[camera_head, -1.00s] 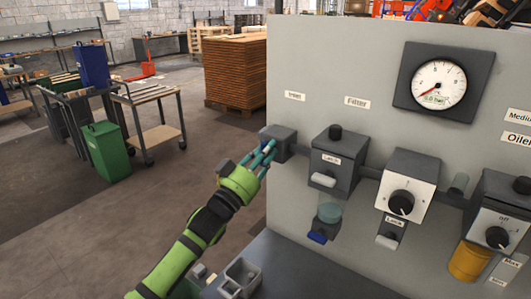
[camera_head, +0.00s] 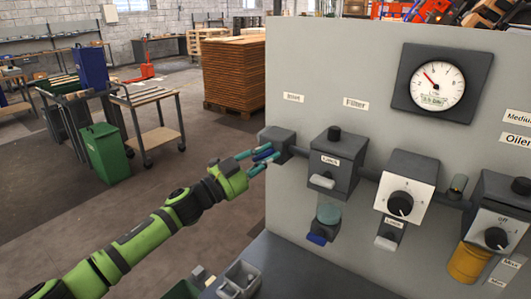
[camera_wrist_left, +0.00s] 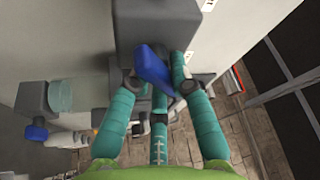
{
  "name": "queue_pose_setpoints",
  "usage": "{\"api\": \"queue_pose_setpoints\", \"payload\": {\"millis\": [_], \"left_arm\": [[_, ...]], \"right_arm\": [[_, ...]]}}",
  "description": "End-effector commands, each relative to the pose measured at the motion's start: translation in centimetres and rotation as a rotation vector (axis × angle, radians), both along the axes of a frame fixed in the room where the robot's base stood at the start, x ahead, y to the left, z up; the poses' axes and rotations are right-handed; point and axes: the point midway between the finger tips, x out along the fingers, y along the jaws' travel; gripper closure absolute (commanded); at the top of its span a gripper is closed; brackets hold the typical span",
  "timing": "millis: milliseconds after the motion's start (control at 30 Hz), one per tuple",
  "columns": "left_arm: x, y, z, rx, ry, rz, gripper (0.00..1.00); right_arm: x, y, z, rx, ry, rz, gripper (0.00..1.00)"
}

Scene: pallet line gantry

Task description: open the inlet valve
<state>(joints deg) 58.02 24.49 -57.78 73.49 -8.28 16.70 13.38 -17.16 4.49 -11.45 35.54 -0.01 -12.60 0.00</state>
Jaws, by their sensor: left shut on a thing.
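The inlet valve is a dark grey block (camera_head: 277,141) at the panel's left edge, under the "Inlet" label (camera_head: 293,97). Its blue lever (camera_head: 263,153) shows between my left gripper's fingers. My left gripper (camera_head: 260,160) is shut on the lever, its teal fingers around it from the left. In the left wrist view the blue lever (camera_wrist_left: 153,70) lies slanted between the fingertips, below the grey block (camera_wrist_left: 165,25). The pressure gauge (camera_head: 436,84) needle points to the upper left. My right gripper is not in view.
Right of the valve are the filter block (camera_head: 335,160) with a bowl below, a regulator with a black knob (camera_head: 400,203), and another knob unit (camera_head: 497,237). A grey ledge (camera_head: 300,270) lies below the panel. Floor on the left is open, with a cart (camera_head: 155,135).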

Motion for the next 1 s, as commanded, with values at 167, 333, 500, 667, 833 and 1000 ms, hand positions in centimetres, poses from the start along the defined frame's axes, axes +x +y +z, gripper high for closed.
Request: {"api": "queue_pose_setpoints", "payload": {"millis": [167, 333, 500, 667, 833, 1000], "left_arm": [[0.1, 0.1, 0.0, 0.143, -0.099, 0.003, 1.0], [0.1, 0.1, 0.0, 0.266, -0.189, 0.003, 1.0], [0.1, 0.2, -0.2, 0.372, -0.266, 0.003, 1.0], [0.1, 0.2, -0.3, 0.45, -0.323, 0.003, 1.0], [0.1, 0.2, -0.5, 0.504, -0.363, 0.002, 1.0], [0.1, 0.2, -0.6, 0.533, -0.384, 0.001, 1.0]], "right_arm": [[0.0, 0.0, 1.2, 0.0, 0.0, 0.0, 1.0], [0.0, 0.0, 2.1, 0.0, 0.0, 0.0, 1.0], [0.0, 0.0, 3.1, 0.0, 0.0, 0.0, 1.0], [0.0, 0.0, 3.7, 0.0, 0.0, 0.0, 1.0], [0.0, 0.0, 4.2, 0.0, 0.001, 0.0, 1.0], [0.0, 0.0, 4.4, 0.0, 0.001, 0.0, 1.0]]}}
